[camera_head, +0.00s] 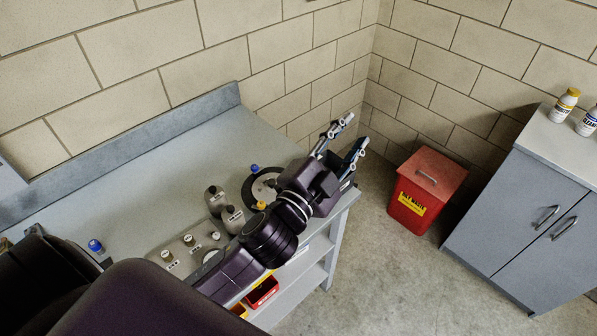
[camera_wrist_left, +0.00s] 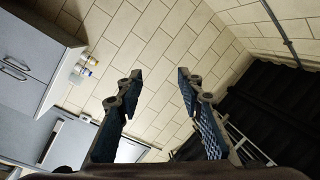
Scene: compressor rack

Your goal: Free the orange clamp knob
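My left gripper (camera_head: 353,133) reaches past the right end of the grey bench, its fingers apart with nothing between them. It also shows open and empty in the left wrist view (camera_wrist_left: 160,78), against the block wall. A small yellow-orange knob (camera_head: 261,205) sits beside a dark round fixture (camera_head: 262,184) on the bench, just left of my left wrist; I cannot tell whether it is the clamp knob. My arm hides part of the fixture. No other orange knob shows clearly. My right gripper is not in view.
A blue knob (camera_head: 255,168) is at the fixture's back edge. Grey cylinders (camera_head: 232,216) stand left of my arm. The bench (camera_head: 150,165) is clear towards the back. A red waste bin (camera_head: 427,190) and a grey cabinet (camera_head: 530,215) stand to the right.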

